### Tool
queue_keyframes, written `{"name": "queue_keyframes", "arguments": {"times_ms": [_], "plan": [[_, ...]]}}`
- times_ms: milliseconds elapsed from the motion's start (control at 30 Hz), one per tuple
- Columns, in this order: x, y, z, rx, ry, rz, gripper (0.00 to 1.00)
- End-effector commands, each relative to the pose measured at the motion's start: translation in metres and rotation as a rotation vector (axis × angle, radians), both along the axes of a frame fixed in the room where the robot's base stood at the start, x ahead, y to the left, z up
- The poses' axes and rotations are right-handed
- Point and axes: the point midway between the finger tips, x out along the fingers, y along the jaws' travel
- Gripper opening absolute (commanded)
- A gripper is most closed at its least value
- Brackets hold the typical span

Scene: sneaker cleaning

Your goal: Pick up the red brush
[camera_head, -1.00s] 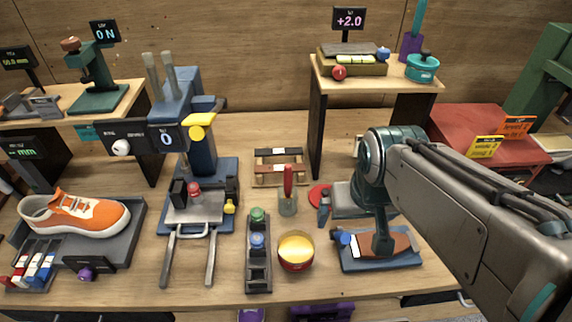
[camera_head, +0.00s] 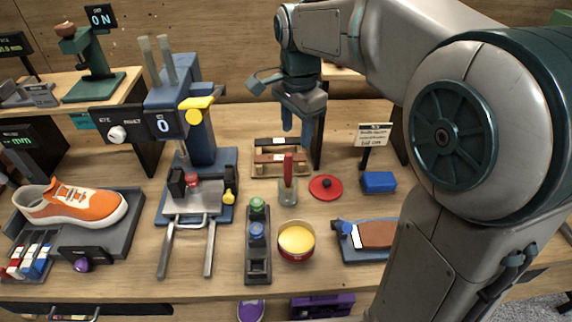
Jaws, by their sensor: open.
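The red brush (camera_head: 288,169) stands upright in a small see-through cup (camera_head: 287,195) near the middle of the table, its red handle rising above the rim. Its lower end is in the cup and hard to make out. My gripper (camera_head: 298,135) hangs with its blue fingers pointing down, open and empty. It shows just above the brush's handle top in the picture and appears apart from it, near the wooden rack. How far it is behind or above the brush I cannot tell.
Near the cup are a wooden rack (camera_head: 280,162), a red round lid (camera_head: 326,188), a yellow-filled bowl (camera_head: 297,240) and a dark holder with green and blue knobs (camera_head: 258,262). A blue block (camera_head: 378,182) lies right. A blue press (camera_head: 197,215) stands left. My arm covers the right side.

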Motion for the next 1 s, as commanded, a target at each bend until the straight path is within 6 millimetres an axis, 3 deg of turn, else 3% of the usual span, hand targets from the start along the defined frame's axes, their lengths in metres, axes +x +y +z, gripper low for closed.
{"name": "queue_keyframes", "arguments": {"times_ms": [100, 267, 600, 867, 1000], "plan": [[0.012, 0.01, -0.002, 0.003, 0.017, -0.076, 0.47], [0.016, 0.013, -0.012, 0.003, 0.025, -0.11, 0.47], [0.016, 0.013, -0.074, 0.003, 0.026, -0.109, 0.47], [0.015, 0.014, -0.094, 0.003, 0.024, -0.108, 0.47], [0.013, 0.016, -0.114, 0.002, 0.026, -0.107, 0.47]]}}
